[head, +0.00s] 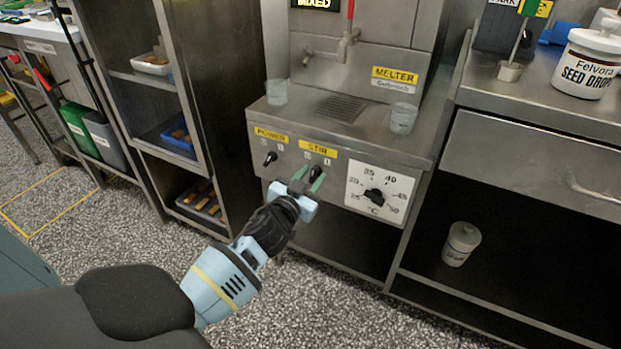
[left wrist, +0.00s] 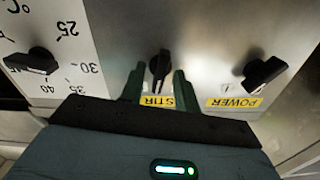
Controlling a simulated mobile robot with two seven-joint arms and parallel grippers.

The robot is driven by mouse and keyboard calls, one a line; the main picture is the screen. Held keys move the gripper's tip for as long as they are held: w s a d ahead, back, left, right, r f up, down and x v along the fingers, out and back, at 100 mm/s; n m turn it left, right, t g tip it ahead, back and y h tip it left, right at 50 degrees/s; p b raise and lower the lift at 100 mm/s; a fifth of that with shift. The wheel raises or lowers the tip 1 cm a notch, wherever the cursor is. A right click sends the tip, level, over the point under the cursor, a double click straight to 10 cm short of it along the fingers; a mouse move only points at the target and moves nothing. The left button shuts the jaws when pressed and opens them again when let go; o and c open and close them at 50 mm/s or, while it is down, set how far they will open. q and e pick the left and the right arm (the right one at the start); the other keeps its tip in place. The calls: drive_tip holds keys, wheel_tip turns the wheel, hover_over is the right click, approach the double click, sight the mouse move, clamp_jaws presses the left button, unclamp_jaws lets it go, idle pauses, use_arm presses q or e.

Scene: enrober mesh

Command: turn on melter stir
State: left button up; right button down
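The melter (head: 390,120) is a steel machine with a front panel. Its black stir knob (head: 316,173) sits under the yellow STIR label (head: 318,149); it also shows in the left wrist view (left wrist: 160,66), where it stands roughly upright. My left gripper (head: 306,186) is at the panel just below this knob. In the left wrist view its two green fingers (left wrist: 159,88) are apart, one on each side of the knob, with small gaps showing. I cannot tell whether the fingertips touch it. My right gripper is not in view.
The power knob (head: 270,158) is left of the stir knob, and the temperature dial (head: 375,196) is to its right. A steel counter (head: 540,100) is on the right, and a shelf rack (head: 150,80) on the left.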

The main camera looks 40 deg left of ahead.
use_arm(q)
clamp_jaws()
drive_tip(key=shift+m+p, duration=0.3)
drive_tip(key=shift+m, duration=1.6)
unclamp_jaws()
drive_tip(key=shift+o, duration=0.4)
